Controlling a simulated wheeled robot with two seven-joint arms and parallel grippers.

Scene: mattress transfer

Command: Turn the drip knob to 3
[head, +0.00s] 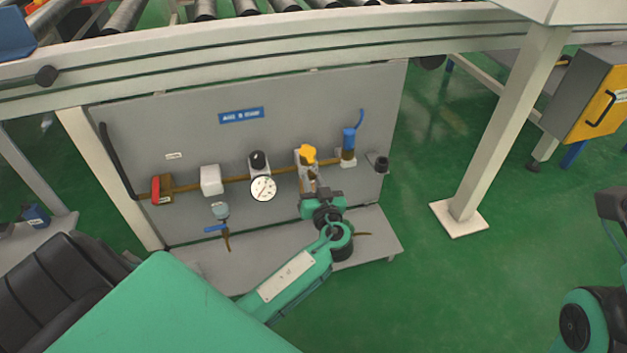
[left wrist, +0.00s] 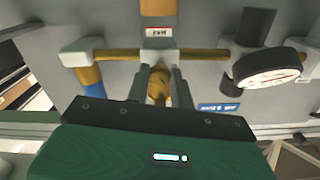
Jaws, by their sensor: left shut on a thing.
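The yellow drip knob (head: 308,153) sits on top of a fitting on the brass pipe, on the grey panel in the head view. In the left wrist view, which looks turned upside down, the yellow knob (left wrist: 159,85) stands between my two fingers. My left gripper (head: 309,178) reaches up from below in front of the panel and is shut on the knob. It also shows in the left wrist view (left wrist: 160,88). A small MAX label (left wrist: 158,32) is beside the fitting. The number the knob points to cannot be read. My right gripper's jaws are not in view.
Left of the knob are a round gauge (head: 263,188), a black knob (head: 258,161), a white box (head: 211,180) and a red valve handle (head: 156,189). A blue part (head: 348,140) stands close on the right. A roller conveyor frame (head: 240,54) runs above.

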